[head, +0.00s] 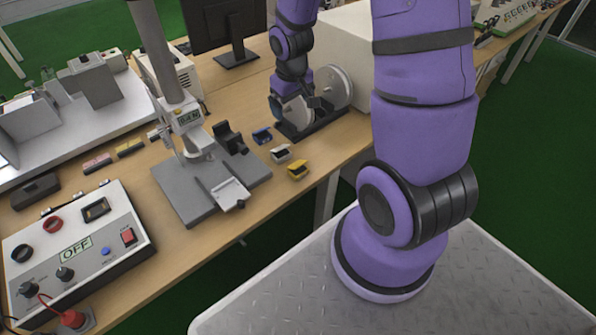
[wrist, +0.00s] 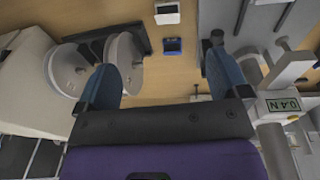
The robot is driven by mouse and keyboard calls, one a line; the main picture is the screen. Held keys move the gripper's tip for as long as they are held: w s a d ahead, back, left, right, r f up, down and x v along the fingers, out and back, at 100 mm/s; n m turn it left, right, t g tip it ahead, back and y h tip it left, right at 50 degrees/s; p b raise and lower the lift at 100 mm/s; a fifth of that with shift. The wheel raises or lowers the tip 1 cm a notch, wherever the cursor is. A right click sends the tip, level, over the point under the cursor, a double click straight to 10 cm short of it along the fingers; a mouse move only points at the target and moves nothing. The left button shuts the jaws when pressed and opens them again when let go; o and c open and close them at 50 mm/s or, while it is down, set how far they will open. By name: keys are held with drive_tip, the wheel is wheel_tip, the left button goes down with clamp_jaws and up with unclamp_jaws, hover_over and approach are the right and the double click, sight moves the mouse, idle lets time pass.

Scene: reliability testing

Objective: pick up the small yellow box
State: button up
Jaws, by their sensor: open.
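The small yellow box (head: 298,170) sits near the front edge of the wooden table in the head view, the nearest of a short row with a white box (head: 281,153) and a blue box (head: 262,136). I cannot make it out in the wrist view. My gripper (head: 302,104) is above the table, behind the row and beside the grey wheels. In the wrist view my gripper (wrist: 168,45) has its two blue fingers wide apart, with nothing held. The blue box (wrist: 173,46) shows between them, and the white box (wrist: 167,13) at the top edge.
A grey test stand (head: 205,185) with a column is left of the boxes. The wheel device (head: 335,88) stands right behind them. A control box (head: 75,250) marked OFF is at the left, with a pink block (head: 97,163) and a yellow block (head: 129,147) farther back.

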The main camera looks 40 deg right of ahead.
drive_tip(key=g+y, duration=0.1)
hover_over(298, 164)
drive_tip(key=f, duration=1.4)
drive_tip(key=shift+s+d+f, duration=0.3)
drive_tip(key=shift+f, duration=2.8)
drive_tip(key=shift+w+a+f, duration=0.15)
drive_tip(key=shift+f, duration=1.15)
drive_tip(key=shift+w+a+f, duration=0.1)
drive_tip(key=shift+a+f, duration=0.05)
drive_tip(key=shift+f, duration=1.15)
drive_tip(key=c, duration=1)
